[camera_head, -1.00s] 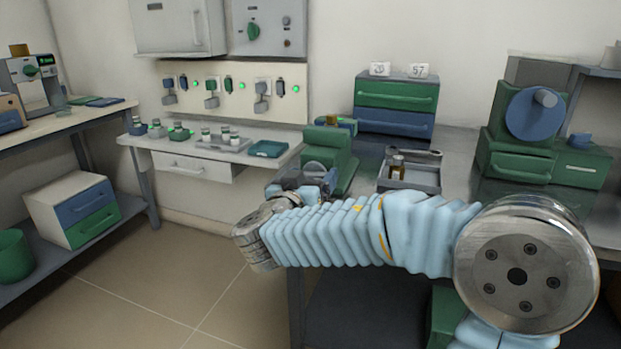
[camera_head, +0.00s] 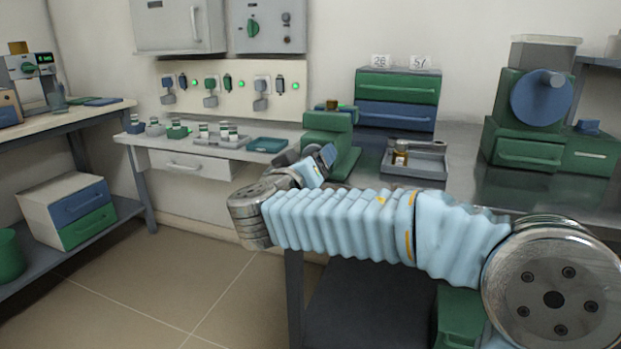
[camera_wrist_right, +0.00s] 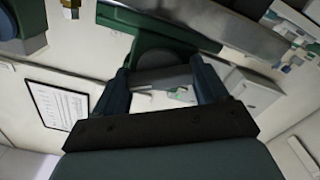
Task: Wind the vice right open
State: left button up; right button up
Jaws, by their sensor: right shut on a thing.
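The green vice (camera_head: 330,140) stands on the steel bench near its left end, behind my right wrist. My right gripper (camera_head: 322,163) is at the vice's front, partly hidden by my own wrist and sleeved arm. In the right wrist view, the two dark fingers of the gripper (camera_wrist_right: 165,80) stand on either side of a grey bar, the vice handle (camera_wrist_right: 163,76). They are shut on it. How far the jaws are apart is hidden. My left gripper is not in view.
A grey tray (camera_head: 428,173) with a small brown bottle (camera_head: 400,153) lies right of the vice. Green and blue drawers (camera_head: 397,98) stand behind. A green machine with a blue disc (camera_head: 530,110) stands farther right. The floor (camera_head: 180,290) at front left is clear.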

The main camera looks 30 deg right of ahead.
jog(key=n+b, duration=0.1)
jog(key=n, duration=0.2)
jog(key=shift+f, duration=0.15)
jog(key=n, duration=0.2)
jog(key=shift+n+b, duration=0.3)
jog(key=n, duration=0.2)
jog(key=shift+n, duration=0.4)
jog(key=n, duration=0.2)
jog(key=shift+n, duration=0.4)
jog(key=n+p, duration=0.1)
jog(key=n, duration=0.2)
jog(key=shift+r+n+p, duration=0.2)
jog(key=shift+n+p, duration=0.1)
jog(key=shift+p, duration=0.05)
jog(key=n+p, duration=0.1)
jog(key=n, duration=0.2)
jog(key=shift+n+p, duration=0.3)
jog(key=shift+p, duration=0.1)
jog(key=n+p, duration=0.2)
jog(key=n, duration=0.1)
jog(key=shift+f+n+p, duration=0.15)
jog(key=shift+n+p, duration=0.45)
jog(key=shift+n, duration=0.5)
